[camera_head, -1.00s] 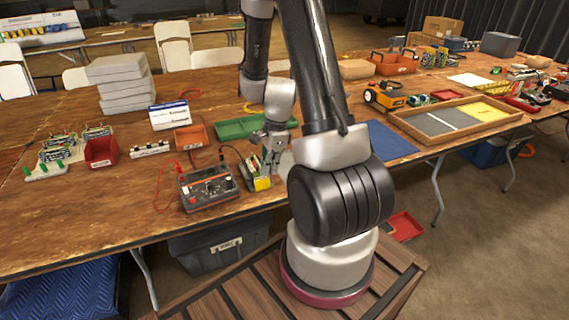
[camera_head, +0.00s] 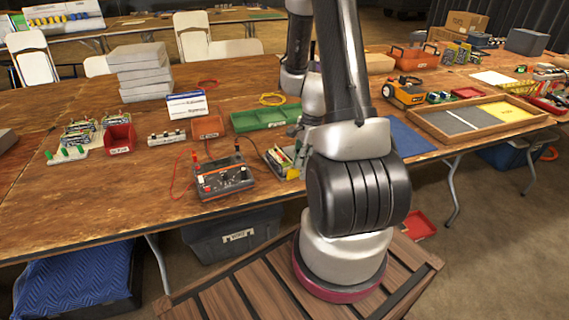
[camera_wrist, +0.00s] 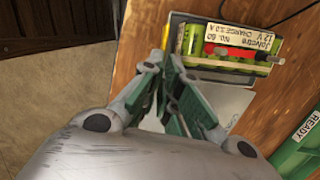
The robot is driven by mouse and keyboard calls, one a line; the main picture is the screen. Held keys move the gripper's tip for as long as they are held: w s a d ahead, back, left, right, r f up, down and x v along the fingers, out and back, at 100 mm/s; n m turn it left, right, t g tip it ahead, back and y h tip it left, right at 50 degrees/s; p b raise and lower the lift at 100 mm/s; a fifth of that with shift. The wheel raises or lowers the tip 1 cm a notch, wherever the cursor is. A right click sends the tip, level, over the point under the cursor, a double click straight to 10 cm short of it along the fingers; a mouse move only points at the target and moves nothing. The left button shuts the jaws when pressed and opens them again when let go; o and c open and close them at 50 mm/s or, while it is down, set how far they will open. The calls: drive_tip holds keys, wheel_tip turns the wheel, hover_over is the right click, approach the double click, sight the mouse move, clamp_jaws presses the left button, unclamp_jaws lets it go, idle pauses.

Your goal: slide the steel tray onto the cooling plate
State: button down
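The steel tray (camera_wrist: 232,66) is a shallow grey holder with green cells and a white label, on the wooden table in the wrist view. It also shows in the head view (camera_head: 280,163), right of the grey charger box. A pale grey flat plate (camera_wrist: 227,100), apparently the cooling plate, lies beside it, partly behind my fingers. My gripper (camera_wrist: 161,62) points down at the tray's near left end. Its fingertips are close together with nothing visible between them; whether they touch the tray is unclear. In the head view my arm hides most of the gripper and plate.
The charger box (camera_head: 223,177) with red knobs and leads stands left of the tray. A green bin (camera_head: 265,118) and an orange bin (camera_head: 208,127) stand behind. A blue mat (camera_head: 408,138) lies to the right. The table's front edge is close to the tray.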

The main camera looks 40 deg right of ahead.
drive_tip(key=d, duration=0.3)
drive_tip(key=s+d, duration=0.1)
drive_tip(key=d, duration=0.2)
drive_tip(key=s+d, duration=0.1)
drive_tip(key=d, duration=0.2)
drive_tip(key=shift+s+d, duration=0.25)
drive_tip(key=shift+d, duration=0.15)
drive_tip(key=shift+a, duration=0.1)
drive_tip(key=shift+r, duration=0.1)
